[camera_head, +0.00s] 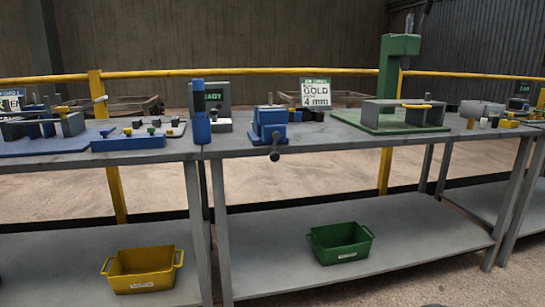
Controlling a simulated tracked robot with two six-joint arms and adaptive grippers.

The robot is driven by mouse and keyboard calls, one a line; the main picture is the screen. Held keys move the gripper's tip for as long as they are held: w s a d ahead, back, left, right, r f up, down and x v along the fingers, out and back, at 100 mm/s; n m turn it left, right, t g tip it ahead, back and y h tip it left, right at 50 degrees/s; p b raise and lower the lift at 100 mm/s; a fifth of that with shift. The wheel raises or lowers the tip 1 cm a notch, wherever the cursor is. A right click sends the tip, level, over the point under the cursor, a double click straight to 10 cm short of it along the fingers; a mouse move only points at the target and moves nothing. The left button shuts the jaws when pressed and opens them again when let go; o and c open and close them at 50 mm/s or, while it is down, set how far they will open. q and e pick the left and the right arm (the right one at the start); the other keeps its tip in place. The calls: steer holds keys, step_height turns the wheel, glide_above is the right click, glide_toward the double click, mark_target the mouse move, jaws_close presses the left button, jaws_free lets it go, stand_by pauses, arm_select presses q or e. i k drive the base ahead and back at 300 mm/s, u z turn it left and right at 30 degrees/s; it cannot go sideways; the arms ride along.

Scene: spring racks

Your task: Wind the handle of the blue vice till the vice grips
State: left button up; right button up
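The blue vice (270,121) stands at the front edge of the middle workbench, left of the bench's centre. Its handle (274,148) hangs at the front, below the bench top, with a dark knob at its lower end. Whether the jaws hold anything is too small to tell. Neither of my grippers shows in the head view.
A green machine (396,70) and a grey fixture on a green plate (380,130) stand right of the vice. A blue post (200,112) stands to its left. A green crate (340,243) and a yellow crate (143,271) sit on lower shelves. A yellow rail (240,71) runs behind.

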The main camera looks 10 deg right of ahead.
mark_target(274, 156)
steer(key=u, duration=0.05)
steer(key=i, duration=1)
steer(key=z, duration=0.1)
